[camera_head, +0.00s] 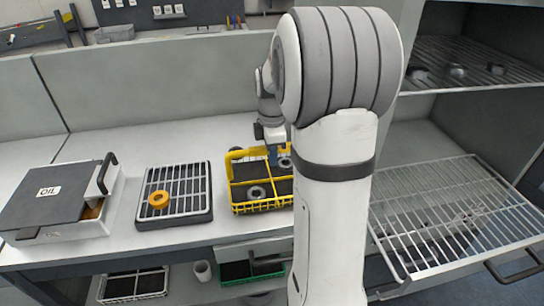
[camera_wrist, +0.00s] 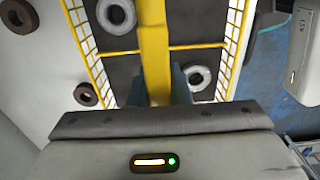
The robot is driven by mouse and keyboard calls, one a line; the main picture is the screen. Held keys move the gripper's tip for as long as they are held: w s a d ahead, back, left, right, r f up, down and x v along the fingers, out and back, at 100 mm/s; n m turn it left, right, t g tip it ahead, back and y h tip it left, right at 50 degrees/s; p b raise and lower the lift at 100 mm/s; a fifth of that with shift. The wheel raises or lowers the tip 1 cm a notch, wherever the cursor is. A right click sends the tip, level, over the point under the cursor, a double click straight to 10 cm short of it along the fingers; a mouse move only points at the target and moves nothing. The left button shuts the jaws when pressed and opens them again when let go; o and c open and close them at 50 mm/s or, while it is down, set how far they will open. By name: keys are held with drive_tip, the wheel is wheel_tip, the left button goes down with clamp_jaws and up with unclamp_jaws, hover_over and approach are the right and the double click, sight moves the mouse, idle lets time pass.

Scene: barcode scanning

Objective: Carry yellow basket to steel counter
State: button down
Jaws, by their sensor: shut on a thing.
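The yellow basket (camera_head: 262,206) is at the front edge of the pale counter in the head view, left of my arm. It has a dark base, divided sections and grey rings inside. My gripper (camera_head: 274,152) comes down over its back right part. In the wrist view, the blue fingers of my gripper (camera_wrist: 158,88) are shut on the yellow bar of the basket (camera_wrist: 153,45). Grey rings lie on either side of that bar. My arm hides the counter to the right of the basket. I cannot tell whether the basket touches the counter.
A dark rack tray (camera_head: 175,218) with an orange ring (camera_head: 158,198) stands left of the basket. A wire rack (camera_head: 455,215) extends at the right. Two brown rings (camera_wrist: 88,94) lie beside the basket in the wrist view.

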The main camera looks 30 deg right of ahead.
drive_tip(key=shift+f, duration=0.45)
drive_tip(key=shift+f, duration=0.2)
drive_tip(key=c, duration=1.3)
unclamp_jaws()
drive_tip(key=shift+c, duration=0.2)
